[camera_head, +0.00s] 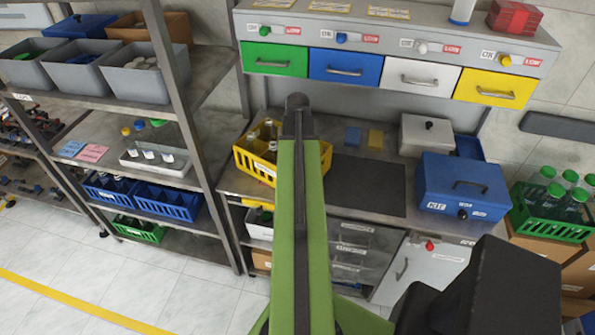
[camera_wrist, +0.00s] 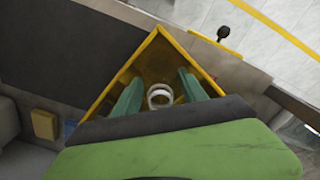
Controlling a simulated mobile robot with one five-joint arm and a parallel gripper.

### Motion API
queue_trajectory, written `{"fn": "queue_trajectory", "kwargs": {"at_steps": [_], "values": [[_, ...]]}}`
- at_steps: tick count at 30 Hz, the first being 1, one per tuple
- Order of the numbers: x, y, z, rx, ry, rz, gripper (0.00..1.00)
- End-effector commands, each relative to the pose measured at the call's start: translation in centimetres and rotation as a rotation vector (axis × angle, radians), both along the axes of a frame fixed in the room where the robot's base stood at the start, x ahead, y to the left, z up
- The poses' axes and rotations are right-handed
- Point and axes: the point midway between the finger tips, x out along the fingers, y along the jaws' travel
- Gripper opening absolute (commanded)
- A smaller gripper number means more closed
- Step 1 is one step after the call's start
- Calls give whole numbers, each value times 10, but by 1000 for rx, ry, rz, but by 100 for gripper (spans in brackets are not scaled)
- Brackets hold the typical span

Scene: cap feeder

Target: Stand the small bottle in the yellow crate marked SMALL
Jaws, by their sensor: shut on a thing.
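The yellow crate (camera_head: 258,170) stands on the workbench, and my arm hides part of it. Several bottles (camera_head: 267,130) stand in its left part. A pale label shows on its front, too small to read. In the wrist view the crate's yellow wall (camera_wrist: 119,76) surrounds my gripper (camera_wrist: 160,82) at a corner. My gripper is shut on the small bottle (camera_wrist: 160,98), whose round pale rim shows between the two teal fingers. The bottle's lower part is hidden, so I cannot tell whether it touches the crate floor. In the head view my arm hides gripper and held bottle.
A dark mat (camera_head: 368,185) lies right of the crate, with a blue box (camera_head: 463,187) beyond it. A green crate (camera_head: 550,222) of green-capped bottles is at far right. Coloured drawers (camera_head: 345,67) hang above the bench. Shelves (camera_head: 205,165) stand close at left.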

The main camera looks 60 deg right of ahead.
Motion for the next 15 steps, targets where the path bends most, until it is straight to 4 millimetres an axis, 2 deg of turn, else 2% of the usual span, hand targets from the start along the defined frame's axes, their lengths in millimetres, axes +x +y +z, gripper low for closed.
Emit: {"fn": "queue_trajectory", "kwargs": {"at_steps": [8,9,11,15], "values": [[0,0,-2,0,0,-1,0],[0,0,-1,0,0,-1,52],[0,0,0,0,0,-1,59],[-1,0,0,0,0,-1,59]]}}
